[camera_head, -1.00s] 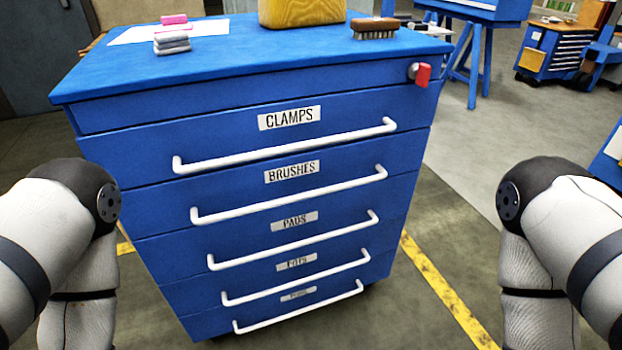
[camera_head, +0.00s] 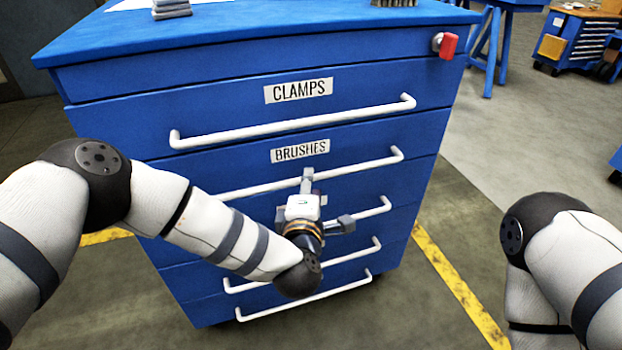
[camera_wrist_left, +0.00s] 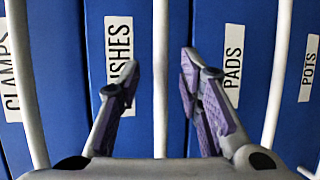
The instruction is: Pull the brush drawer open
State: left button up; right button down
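The brush drawer (camera_head: 220,172), labelled BRUSHES, is the second large drawer of a blue cabinet; its front is flush with the others, so it is shut. Its white bar handle (camera_head: 250,188) runs across the front below the label. My left gripper (camera_head: 307,178) is at about the middle of this handle. In the left wrist view, the fingers of my left gripper (camera_wrist_left: 159,72) are spread, with the brush handle (camera_wrist_left: 160,110) passing between them, apart from both. One finger covers part of the BRUSHES label. My right gripper is out of view; only its arm shows at the right.
The CLAMPS handle (camera_head: 290,124) is just above and the PADS handle (camera_head: 372,208) just below, partly hidden by my left arm. Open floor (camera_head: 450,220) lies right of the cabinet.

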pick_arm(q)
jog(key=w, duration=0.1)
jog(key=w+f, duration=0.1)
jog(key=w, duration=0.1)
jog(key=shift+d, duration=0.1)
jog(key=shift+w+r+b, duration=0.1)
jog(key=shift+w+b, duration=0.2)
jog(key=shift+w, duration=0.3)
grip_shut()
jog(key=shift+s, duration=0.1)
